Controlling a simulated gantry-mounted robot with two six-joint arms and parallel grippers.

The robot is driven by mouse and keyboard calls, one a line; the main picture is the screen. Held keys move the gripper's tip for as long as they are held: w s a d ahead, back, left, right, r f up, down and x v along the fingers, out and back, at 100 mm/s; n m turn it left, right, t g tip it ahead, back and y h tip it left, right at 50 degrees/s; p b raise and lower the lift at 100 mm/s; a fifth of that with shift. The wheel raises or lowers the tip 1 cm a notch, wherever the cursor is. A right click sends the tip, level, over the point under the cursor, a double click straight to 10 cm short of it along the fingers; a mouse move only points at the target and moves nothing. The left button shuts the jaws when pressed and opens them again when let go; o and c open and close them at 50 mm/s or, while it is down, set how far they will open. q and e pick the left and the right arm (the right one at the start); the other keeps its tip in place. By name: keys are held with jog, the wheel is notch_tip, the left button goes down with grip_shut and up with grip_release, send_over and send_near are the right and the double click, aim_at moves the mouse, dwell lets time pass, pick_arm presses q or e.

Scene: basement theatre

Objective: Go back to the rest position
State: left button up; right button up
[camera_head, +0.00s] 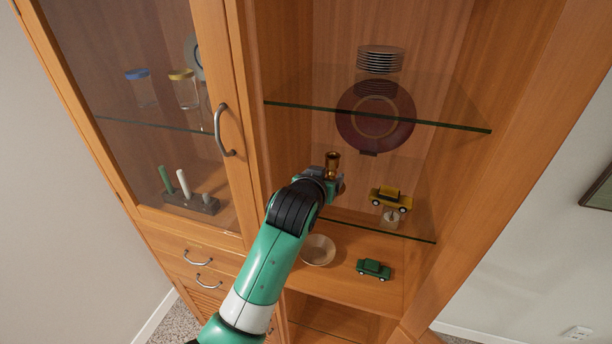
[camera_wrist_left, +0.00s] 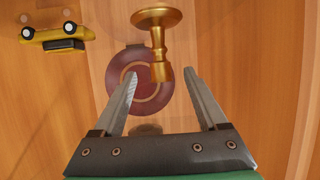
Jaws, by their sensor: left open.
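My left gripper (camera_head: 328,180) reaches into the open right side of the cabinet at the middle glass shelf. In the left wrist view its two fingers (camera_wrist_left: 163,82) are spread apart. A brass candlestick (camera_head: 333,162) stands right at the gripper in the head view. In the left wrist view the candlestick (camera_wrist_left: 158,42) shows ahead of the fingers, its narrow end between the fingertips with a gap on each side. Neither finger visibly touches it. My right gripper is in neither view.
A yellow toy car (camera_head: 391,198) is right of the gripper. A dark red plate (camera_head: 375,118) stands behind. A plate stack (camera_head: 380,58) sits on the upper glass shelf (camera_head: 450,123). Below are a bowl (camera_head: 318,250) and a green car (camera_head: 373,269). The glass door (camera_head: 160,110) is left.

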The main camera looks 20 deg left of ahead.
pick_arm(q)
jog(key=shift+w, duration=0.1)
jog(key=shift+a+f, duration=0.1)
jog(key=shift+f, duration=0.15)
jog(key=shift+s+a+f, duration=0.2)
jog(key=shift+a+f, duration=0.2)
jog(key=shift+f, duration=0.15)
jog(key=s+a+r+t, duration=0.1)
jog(key=s+r+t, duration=0.3)
jog(key=r, duration=0.5)
jog(key=s+a+r+t, duration=0.1)
jog(key=s+r+t, duration=0.1)
jog(key=s+r, duration=0.5)
jog(key=s+d+r+m+t+h, duration=0.1)
jog(key=s+r+t+h, duration=0.2)
jog(key=s+r, duration=1.4)
jog(key=s+t, duration=0.2)
jog(key=t, duration=0.2)
jog(key=shift+s+m+t, duration=0.3)
jog(key=shift+s+t, duration=0.1)
